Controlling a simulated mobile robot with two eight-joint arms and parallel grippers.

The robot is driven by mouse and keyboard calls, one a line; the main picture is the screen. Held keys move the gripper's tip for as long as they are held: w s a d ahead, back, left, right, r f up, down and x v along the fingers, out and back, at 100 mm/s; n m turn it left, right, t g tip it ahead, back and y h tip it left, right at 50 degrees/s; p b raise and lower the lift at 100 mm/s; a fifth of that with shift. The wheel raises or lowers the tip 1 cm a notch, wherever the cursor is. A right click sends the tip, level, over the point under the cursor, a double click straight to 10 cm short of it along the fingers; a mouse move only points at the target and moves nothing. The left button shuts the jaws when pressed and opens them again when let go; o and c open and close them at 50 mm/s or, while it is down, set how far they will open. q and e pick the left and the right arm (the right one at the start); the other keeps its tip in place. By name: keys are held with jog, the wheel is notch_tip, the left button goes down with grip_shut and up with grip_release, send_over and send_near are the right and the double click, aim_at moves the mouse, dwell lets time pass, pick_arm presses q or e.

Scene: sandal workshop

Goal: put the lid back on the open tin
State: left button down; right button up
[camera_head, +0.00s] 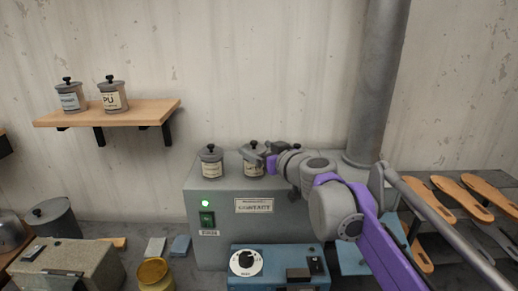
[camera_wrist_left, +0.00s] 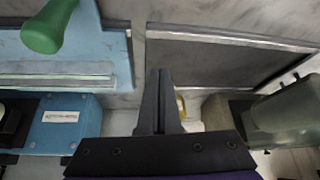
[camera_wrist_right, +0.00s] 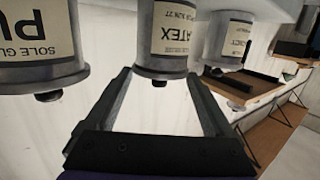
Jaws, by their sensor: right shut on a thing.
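My right gripper (camera_head: 266,158) reaches the middle tin (camera_head: 252,169) on top of the grey cabinet. In the right wrist view, which is upside down, its fingers (camera_wrist_right: 164,78) stand on either side of the lid (camera_wrist_right: 160,74) of the tin labelled LATEX (camera_wrist_right: 172,35). The lid has a dark knob and appears to sit on the tin; no gap shows. My left gripper (camera_wrist_left: 158,100) is shut and empty in the left wrist view, above a bench; it is outside the head view.
A lidded tin (camera_head: 211,165) stands to the left on the cabinet (camera_head: 225,189). A PU tin (camera_wrist_right: 40,45) stands on the other side, hidden by my arm in the head view. A shelf (camera_head: 150,111) holds two lidded tins. A pipe (camera_head: 376,80) rises behind my arm.

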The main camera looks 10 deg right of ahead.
pick_arm(q)
jog(key=shift+w+r+p, duration=0.3)
jog(key=shift+r+p, duration=0.1)
jog(key=shift+r, duration=0.25)
dwell(0.5)
pick_arm(e)
jog(key=o, duration=1)
jog(key=shift+o, duration=0.2)
